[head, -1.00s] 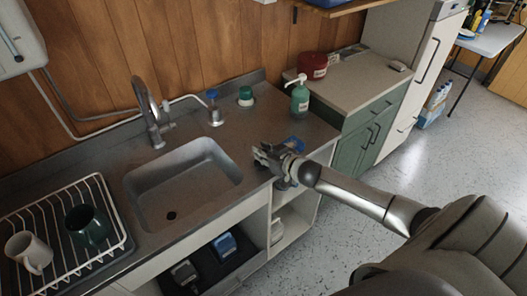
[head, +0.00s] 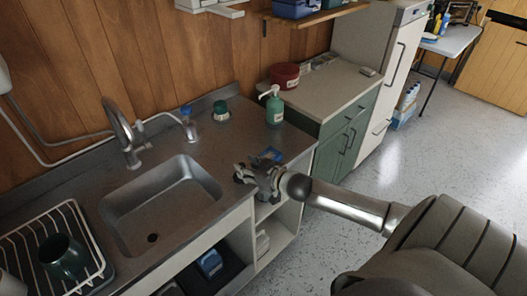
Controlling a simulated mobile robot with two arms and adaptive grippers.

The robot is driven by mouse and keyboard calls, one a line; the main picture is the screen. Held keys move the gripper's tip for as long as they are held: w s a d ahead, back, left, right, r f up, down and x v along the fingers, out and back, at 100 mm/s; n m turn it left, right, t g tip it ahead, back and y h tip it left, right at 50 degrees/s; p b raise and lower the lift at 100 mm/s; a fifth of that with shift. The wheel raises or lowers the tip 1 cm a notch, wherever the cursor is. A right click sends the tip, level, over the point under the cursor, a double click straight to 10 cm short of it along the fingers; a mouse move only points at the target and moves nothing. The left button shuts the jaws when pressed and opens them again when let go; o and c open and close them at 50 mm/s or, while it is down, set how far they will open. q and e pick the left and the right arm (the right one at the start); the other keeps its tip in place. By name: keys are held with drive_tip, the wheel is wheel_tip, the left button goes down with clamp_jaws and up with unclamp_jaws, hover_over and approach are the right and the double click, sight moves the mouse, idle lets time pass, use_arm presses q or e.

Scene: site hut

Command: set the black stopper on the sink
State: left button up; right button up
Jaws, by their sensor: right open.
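The grey sink (head: 165,200) is set into the counter, with a dark drain hole (head: 152,238) in its floor. My right gripper (head: 240,174) is open above the counter's front edge, to the right of the sink. I cannot make out a black stopper for certain; dark spots at the gripper's fingers are too small to tell from the fingers themselves. A blue object (head: 270,155) lies on the counter just behind the gripper, partly hidden by it. My left gripper is not in view.
A curved tap (head: 122,130) stands behind the sink. A green soap bottle (head: 274,108), a green-lidded jar (head: 221,111) and a blue-topped bottle (head: 188,124) stand at the back. A white dish rack (head: 95,250) with a dark green mug (head: 63,258) is at left.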

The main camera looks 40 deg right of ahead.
drive_tip(key=v, duration=0.8)
drive_tip(key=shift+b, duration=0.35)
drive_tip(key=shift+s+r, duration=0.1)
drive_tip(key=s+d+f+m+g+h, duration=0.1)
drive_tip(key=s+d+f, duration=0.15)
drive_tip(key=f, duration=0.55)
drive_tip(key=s+d+f+g+h, duration=0.1)
drive_tip(key=s+d+f, duration=0.15)
drive_tip(key=f, duration=0.45)
drive_tip(key=s+f+g, duration=0.2)
drive_tip(key=s+f, duration=0.3)
drive_tip(key=f, duration=0.3)
drive_tip(key=s+f+g, duration=0.2)
drive_tip(key=s+f, duration=0.3)
drive_tip(key=f, duration=0.4)
drive_tip(key=s+a+f+n+g, duration=0.1)
drive_tip(key=s+a+f+g, duration=0.1)
drive_tip(key=s+a+f, duration=0.3)
drive_tip(key=s+a+f+n+g, duration=0.1)
drive_tip(key=s+a+f, duration=0.5)
drive_tip(key=s, duration=0.6)
drive_tip(key=s+a+f+g+y, duration=0.1)
drive_tip(key=s+a+f+g, duration=0.2)
drive_tip(key=s+a+f, duration=0.3)
drive_tip(key=s+a, duration=0.2)
drive_tip(key=shift+s+f+n, duration=0.15)
drive_tip(key=shift+s+n, duration=0.2)
drive_tip(key=shift+n, duration=0.05)
